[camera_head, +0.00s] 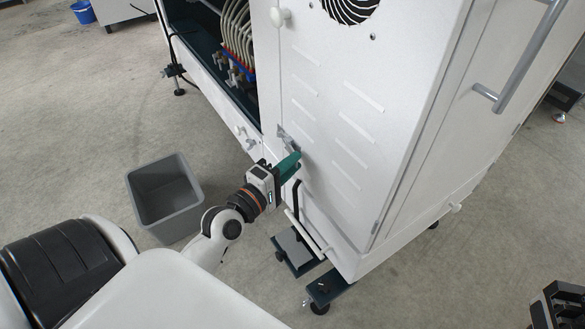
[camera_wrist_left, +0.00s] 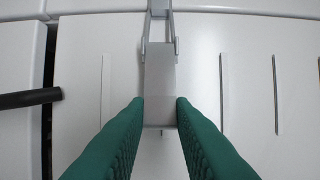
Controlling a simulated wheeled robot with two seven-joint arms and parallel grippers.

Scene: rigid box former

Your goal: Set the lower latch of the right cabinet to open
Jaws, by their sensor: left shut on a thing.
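The lower latch (camera_head: 285,138) is a small grey metal latch on the front edge of the white right cabinet (camera_head: 345,120). In the left wrist view the latch (camera_wrist_left: 159,70) runs down from the top, and its flat lever end lies between the green fingertips. My left gripper (camera_head: 297,157) is at the latch with its green fingers shut on the lever; it also shows in the left wrist view (camera_wrist_left: 160,103). In the head view the fingers partly hide the lever. My right gripper (camera_head: 562,302) shows only in part at the bottom right, away from the cabinet.
A grey open bin (camera_head: 165,197) stands on the floor left of my left gripper. An open bay with hoses (camera_head: 237,35) is left of the panel. A black bar (camera_wrist_left: 30,98) shows at the left of the wrist view. A long handle (camera_head: 527,55) is on the cabinet's right side.

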